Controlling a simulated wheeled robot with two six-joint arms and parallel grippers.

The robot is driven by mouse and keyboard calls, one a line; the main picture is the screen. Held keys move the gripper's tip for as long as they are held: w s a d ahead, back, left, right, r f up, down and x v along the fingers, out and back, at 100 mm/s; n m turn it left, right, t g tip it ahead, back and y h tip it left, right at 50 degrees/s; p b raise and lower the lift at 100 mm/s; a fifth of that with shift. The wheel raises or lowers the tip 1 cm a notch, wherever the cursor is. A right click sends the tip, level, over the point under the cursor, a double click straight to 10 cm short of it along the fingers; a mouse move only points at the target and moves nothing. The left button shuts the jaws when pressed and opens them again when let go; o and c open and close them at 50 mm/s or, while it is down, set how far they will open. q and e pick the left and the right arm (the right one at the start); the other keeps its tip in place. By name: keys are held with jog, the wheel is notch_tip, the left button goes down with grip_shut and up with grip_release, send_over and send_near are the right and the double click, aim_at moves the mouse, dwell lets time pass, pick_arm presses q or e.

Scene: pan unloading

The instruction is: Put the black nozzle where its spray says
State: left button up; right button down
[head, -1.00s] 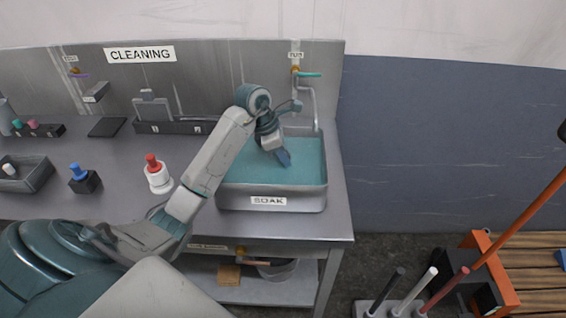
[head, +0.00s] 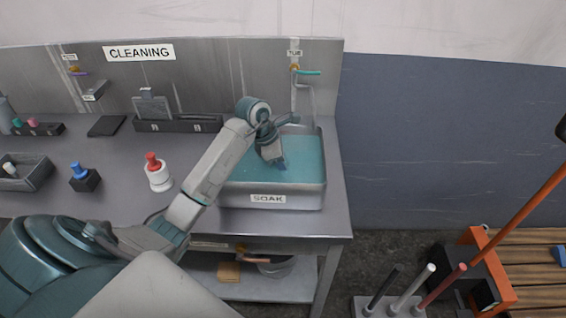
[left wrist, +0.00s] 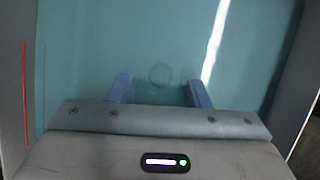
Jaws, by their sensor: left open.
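My left gripper (head: 280,165) is over the SOAK basin (head: 268,199), pointing down at its teal liquid, with its fingertips at or close to the surface. In the left wrist view the two blue fingers (left wrist: 158,92) are spread apart with nothing between them. A faint round outline (left wrist: 159,75) shows in the liquid just beyond the fingertips; I cannot tell what it is. I cannot make out a black nozzle in either view. My right gripper is not in view.
A white bottle with a red top (head: 157,173), a blue-topped black block (head: 83,177) and a grey bin (head: 29,174) stand on the steel counter. A teal-handled tap (head: 308,72) rises behind the basin. Upright handles (head: 398,290) stand on the floor at right.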

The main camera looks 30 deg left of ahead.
pick_arm(q)
jog(key=shift+r, duration=0.1)
jog(key=shift+r+p, duration=0.2)
jog(key=shift+p, duration=0.15)
jog(key=b+v, duration=0.3)
jog(key=v, duration=0.8)
jog(key=shift+a+r+b, duration=0.15)
jog(key=shift+r+b, duration=0.15)
jog(key=shift+r, duration=0.05)
jog(key=shift+s, duration=0.15)
